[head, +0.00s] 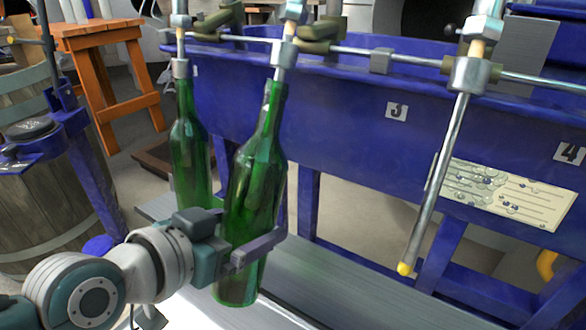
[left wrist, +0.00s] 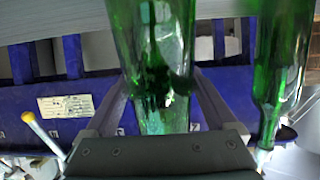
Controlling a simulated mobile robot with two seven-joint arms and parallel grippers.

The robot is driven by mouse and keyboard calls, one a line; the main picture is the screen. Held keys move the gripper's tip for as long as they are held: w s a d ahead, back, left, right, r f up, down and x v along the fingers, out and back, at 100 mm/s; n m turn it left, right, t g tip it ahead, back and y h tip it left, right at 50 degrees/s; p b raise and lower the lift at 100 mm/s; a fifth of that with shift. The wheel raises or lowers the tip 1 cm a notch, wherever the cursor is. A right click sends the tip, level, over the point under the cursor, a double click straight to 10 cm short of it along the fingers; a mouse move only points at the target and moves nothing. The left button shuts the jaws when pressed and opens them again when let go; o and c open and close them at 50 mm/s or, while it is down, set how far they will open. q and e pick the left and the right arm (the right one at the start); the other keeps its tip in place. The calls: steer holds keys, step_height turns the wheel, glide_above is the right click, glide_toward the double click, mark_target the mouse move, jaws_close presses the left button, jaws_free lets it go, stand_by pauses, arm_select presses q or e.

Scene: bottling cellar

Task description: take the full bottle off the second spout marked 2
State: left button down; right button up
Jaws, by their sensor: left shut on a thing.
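A green bottle (head: 257,190) hangs at the second spout (head: 284,62), leaning slightly, with its mouth at the spout's tube. The tube appears to still run into the neck. My left gripper (head: 262,245) is shut around the bottle's lower body. In the left wrist view, the held bottle (left wrist: 155,50) stands between the two fingers (left wrist: 160,85). Its fill level is hard to read through the dark glass. The number 2 plate is not visible. My right gripper is in neither view.
Another green bottle (head: 190,150) hangs at the spout to the left, close beside the held one. The third spout (head: 436,185) is bare, with a yellow tip, right of plate 3 (head: 396,111). A blue trough (head: 340,110) stands behind. A barrel (head: 45,205) is at left.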

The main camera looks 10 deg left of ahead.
arm_select(q)
steer(key=shift+s+a+f+b, duration=0.65)
steer(key=shift+s+f+b, duration=1.2)
steer(key=shift+f+b, duration=1.85)
steer(key=shift+s+a+f+b, duration=0.65)
steer(key=shift+s+f+b, duration=1.5)
steer(key=shift+f, duration=2.6)
steer(key=p+v, duration=0.3)
steer(key=v, duration=0.3)
steer(key=shift+s+a+f, duration=0.2)
steer(key=shift+s+a, duration=0.1)
steer(key=shift+s, duration=0.1)
